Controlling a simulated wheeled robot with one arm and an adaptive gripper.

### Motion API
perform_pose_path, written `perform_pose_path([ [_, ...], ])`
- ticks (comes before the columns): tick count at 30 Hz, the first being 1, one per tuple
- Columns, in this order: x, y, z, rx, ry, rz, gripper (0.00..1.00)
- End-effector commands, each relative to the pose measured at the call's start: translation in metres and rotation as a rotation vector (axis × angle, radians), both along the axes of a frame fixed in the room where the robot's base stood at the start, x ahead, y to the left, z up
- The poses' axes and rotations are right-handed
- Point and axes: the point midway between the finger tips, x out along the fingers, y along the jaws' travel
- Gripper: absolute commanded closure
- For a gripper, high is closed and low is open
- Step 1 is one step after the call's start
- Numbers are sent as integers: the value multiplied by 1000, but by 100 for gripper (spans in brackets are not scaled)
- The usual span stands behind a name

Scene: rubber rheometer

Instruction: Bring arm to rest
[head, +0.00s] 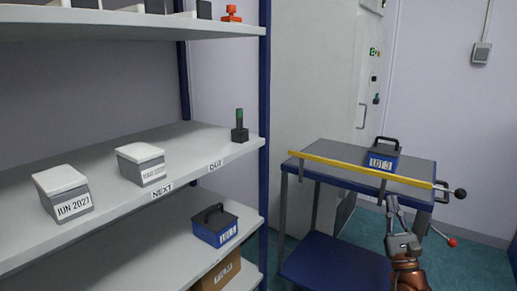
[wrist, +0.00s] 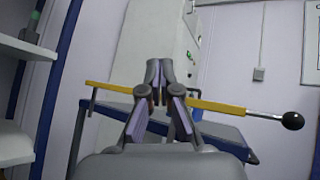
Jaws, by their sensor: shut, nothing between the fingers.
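My gripper (head: 392,202) is at the lower right of the head view, in front of the blue-and-grey cart and below its yellow bar. In the wrist view my gripper (wrist: 159,68) points away from me with its fingertips together. Nothing is between the fingers. The yellow bar (wrist: 220,107) crosses the wrist view behind the fingers. I cannot tell the exact gap between the fingers and the bar.
The cart (head: 328,152) carries a blue box (head: 383,161) marked LOT 3. The bar (head: 340,164) ends in a black knob (head: 460,194). A shelf rack (head: 110,208) with boxes stands left. A tall pale cabinet (head: 310,75) stands behind. Floor shows at right.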

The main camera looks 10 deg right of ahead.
Motion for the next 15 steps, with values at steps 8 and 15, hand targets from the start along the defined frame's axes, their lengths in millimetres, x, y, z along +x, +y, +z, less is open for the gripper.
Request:
perform_pose_path([
  [8, 2, 158, 82, -256, -41, 391, 100],
  [15, -42, 295, 117, -524, -53, 753, 100],
])
